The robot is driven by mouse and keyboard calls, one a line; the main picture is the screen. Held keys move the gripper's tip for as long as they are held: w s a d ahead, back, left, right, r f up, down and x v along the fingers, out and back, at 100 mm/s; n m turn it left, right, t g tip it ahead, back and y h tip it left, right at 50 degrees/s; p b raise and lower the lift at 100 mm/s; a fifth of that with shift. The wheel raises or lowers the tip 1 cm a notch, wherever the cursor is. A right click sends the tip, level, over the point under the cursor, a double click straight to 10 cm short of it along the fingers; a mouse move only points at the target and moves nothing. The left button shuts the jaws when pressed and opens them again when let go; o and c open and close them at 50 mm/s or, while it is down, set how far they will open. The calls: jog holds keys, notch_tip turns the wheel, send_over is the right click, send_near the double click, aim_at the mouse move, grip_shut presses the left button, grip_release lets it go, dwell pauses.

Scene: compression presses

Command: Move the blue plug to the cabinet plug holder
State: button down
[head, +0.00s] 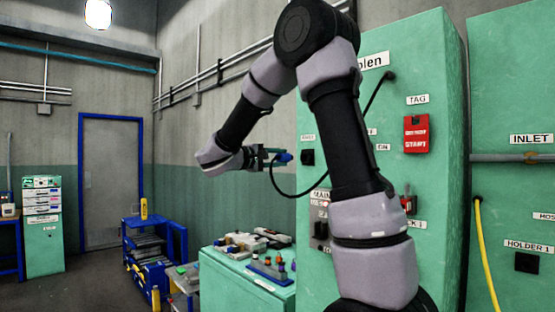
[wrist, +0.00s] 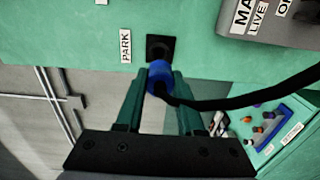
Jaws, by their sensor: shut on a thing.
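The blue plug (head: 284,157) is held between the fingers of my gripper (head: 268,157), and it also shows in the wrist view (wrist: 158,76). My gripper (wrist: 160,82) is shut on it. A black cable runs from the plug, loops down and rises to the upper front of the green cabinet (head: 430,70). A square black holder (head: 308,157) on the cabinet's face is just right of the plug. In the wrist view this holder (wrist: 160,47) is just beyond the plug, beside a PARK label (wrist: 126,48). A narrow gap shows between plug and holder in the head view.
A red TAG box (head: 417,134) and a grey switch unit (wrist: 270,15) project from the cabinet. A green bench (head: 225,270) with tools and coloured pieces stands below. Another cabinet at right has a yellow hose (head: 483,250) and a HOLDER 1 socket (head: 527,263).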

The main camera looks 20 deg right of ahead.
aim_at(290, 158)
jog(key=shift+x, duration=2.5)
jog(key=shift+x, duration=1.4)
jog(key=shift+c, duration=2.2)
grip_release()
jog(key=shift+d, duration=0.1)
jog(key=v, duration=1.1)
jog(key=shift+d, duration=0.1)
